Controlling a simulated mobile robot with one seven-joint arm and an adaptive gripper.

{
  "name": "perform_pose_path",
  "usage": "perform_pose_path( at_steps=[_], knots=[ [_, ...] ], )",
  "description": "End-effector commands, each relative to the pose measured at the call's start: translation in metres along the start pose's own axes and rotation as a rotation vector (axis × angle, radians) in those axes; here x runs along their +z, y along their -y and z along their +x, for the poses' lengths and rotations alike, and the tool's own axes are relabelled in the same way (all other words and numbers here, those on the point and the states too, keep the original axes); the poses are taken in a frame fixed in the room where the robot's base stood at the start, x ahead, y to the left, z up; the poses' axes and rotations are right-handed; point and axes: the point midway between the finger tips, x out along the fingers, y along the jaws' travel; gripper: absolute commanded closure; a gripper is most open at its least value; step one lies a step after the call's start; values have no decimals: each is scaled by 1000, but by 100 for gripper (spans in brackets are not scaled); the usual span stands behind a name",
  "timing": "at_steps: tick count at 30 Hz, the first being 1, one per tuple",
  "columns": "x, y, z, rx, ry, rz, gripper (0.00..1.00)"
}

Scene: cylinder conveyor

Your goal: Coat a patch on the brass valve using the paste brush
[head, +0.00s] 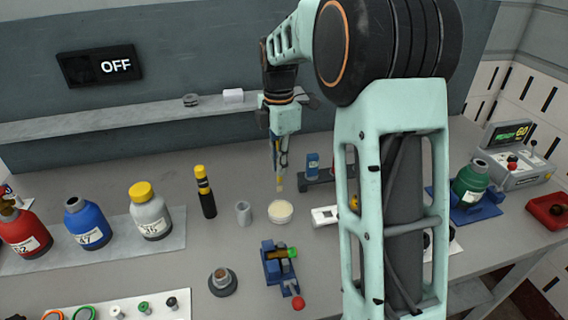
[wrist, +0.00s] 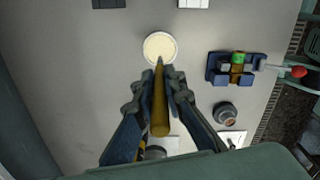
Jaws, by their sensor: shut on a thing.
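My gripper (head: 279,158) is shut on the paste brush (wrist: 160,105), a slim tan-brown handle pointing away from the wrist. In the head view the brush's yellowish tip (head: 280,187) hangs just above and behind the white paste dish (head: 281,212). In the wrist view the tip overlaps the lower part of the round, cream-filled dish (wrist: 160,47); contact cannot be told. The vise also shows in the wrist view (wrist: 217,75).
A grey cup (head: 243,213) and a black-yellow bottle (head: 205,192) stand left of the dish. A dark round pot (head: 223,282) is left of the vise. Red, blue and grey bottles (head: 150,212) stand far left. A blue-and-black stand (head: 318,179) is behind right.

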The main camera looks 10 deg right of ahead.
Motion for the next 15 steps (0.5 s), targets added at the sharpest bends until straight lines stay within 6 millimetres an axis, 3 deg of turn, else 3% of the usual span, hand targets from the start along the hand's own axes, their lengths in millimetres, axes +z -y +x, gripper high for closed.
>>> perform_pose_path(
  at_steps=[8,15],
  knots=[
    [-2,0,6,0,0,0,100],
    [-2,0,27,0,0,0,100]
  ],
)
